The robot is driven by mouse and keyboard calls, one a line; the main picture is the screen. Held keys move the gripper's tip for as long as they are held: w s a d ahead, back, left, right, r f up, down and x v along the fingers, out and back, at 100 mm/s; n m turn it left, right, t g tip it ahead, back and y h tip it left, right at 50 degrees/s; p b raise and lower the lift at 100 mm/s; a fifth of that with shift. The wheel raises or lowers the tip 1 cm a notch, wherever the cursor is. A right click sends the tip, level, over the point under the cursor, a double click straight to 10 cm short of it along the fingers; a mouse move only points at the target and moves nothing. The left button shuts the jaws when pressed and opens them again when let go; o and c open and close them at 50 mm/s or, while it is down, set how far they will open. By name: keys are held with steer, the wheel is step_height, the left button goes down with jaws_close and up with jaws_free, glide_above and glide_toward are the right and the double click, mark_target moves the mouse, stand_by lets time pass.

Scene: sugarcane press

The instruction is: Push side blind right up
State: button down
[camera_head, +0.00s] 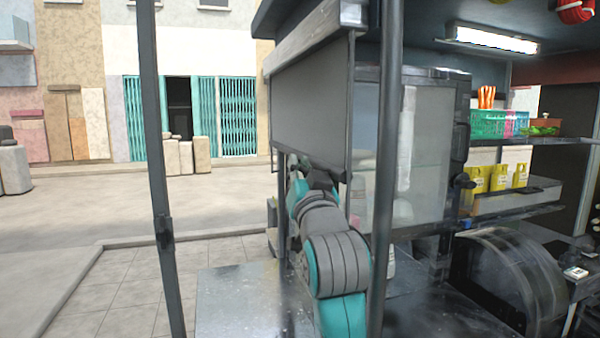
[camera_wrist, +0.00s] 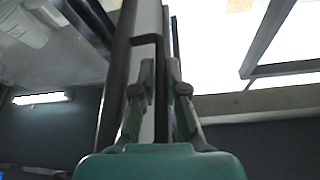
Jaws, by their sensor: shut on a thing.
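The side blind (camera_head: 312,105) is a dark grey panel hanging under a wooden roof beam on the stall's side. Its lower part is down to about mid-height in the head view. My gripper (camera_head: 320,172) is at the blind's bottom edge, partly hidden there. In the wrist view my gripper (camera_wrist: 160,75) has a finger on each side of the blind's edge (camera_wrist: 148,45) and is shut on it. The blind rises away from the fingers in that view.
Dark posts (camera_head: 160,190) stand left and right of my arm. A glass-sided cabinet (camera_head: 425,140) stands right of the blind. Shelves with a green basket (camera_head: 487,125) and yellow packets (camera_head: 500,178) lie farther right. Open pavement is on the left.

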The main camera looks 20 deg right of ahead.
step_height(320, 180, up, 16)
steer(key=shift+r, duration=0.2)
stand_by(0.4)
steer(key=c, duration=1.5)
jaws_free()
steer(key=shift+f, duration=0.1)
steer(key=v, duration=1.2)
